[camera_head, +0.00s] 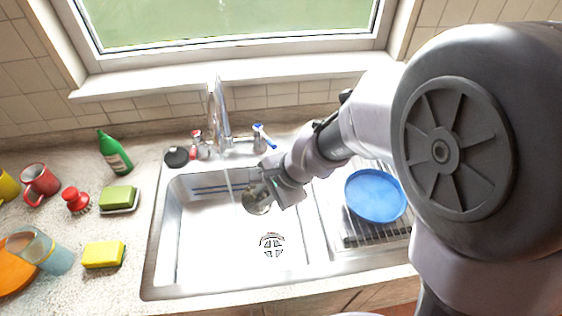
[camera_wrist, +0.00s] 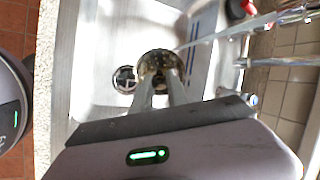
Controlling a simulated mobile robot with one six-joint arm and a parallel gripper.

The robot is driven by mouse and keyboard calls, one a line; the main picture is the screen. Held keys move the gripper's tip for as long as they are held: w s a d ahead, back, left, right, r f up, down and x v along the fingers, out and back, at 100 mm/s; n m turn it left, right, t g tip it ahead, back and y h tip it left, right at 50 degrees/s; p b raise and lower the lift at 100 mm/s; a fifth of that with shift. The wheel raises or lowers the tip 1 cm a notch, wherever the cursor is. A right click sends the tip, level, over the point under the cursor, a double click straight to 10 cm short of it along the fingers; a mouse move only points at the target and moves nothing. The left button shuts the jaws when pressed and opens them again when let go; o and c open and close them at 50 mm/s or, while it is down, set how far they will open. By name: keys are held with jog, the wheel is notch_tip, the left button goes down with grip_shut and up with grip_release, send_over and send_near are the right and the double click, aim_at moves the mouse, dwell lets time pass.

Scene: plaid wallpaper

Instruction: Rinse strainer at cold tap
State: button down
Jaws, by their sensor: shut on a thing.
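My gripper (camera_head: 268,187) is shut on the strainer (camera_head: 256,200), a small round metal piece, and holds it above the sink basin (camera_head: 195,235). In the wrist view the strainer (camera_wrist: 160,61) sits at the tips of my fingers (camera_wrist: 162,83). The chrome tap (camera_head: 216,104) stands behind the basin, with a blue-marked handle (camera_head: 264,136) on the right and a red-marked handle (camera_head: 196,138) on the left. A thin water stream (camera_head: 229,179) falls from the spout, just left of the strainer. I cannot tell whether it touches the strainer.
The drain (camera_head: 271,244) lies below in the basin. A blue plate (camera_head: 375,196) rests on the rack at right. The left counter holds a green bottle (camera_head: 114,152), sponges (camera_head: 103,254), a red brush (camera_head: 75,200), mugs (camera_head: 40,184) and a glass (camera_head: 40,250).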

jog(key=w+a+f+p, duration=0.1)
jog(key=w+a, duration=0.2)
jog(key=a, duration=0.4)
jog(key=shift+a+f, duration=0.15)
jog(key=shift+f, duration=0.15)
jog(key=shift+w+d, duration=0.25)
jog(key=shift+w, duration=0.25)
jog(key=s+d+b, duration=0.1)
jog(key=d, duration=0.1)
jog(key=s+d+b, duration=0.1)
jog(key=d, duration=0.1)
jog(key=s+d+b, duration=0.1)
jog(key=s+d, duration=0.1)
jog(key=d, duration=0.1)
jog(key=shift+b, duration=0.35)
jog(key=shift+s, duration=0.1)
dwell(0.5)
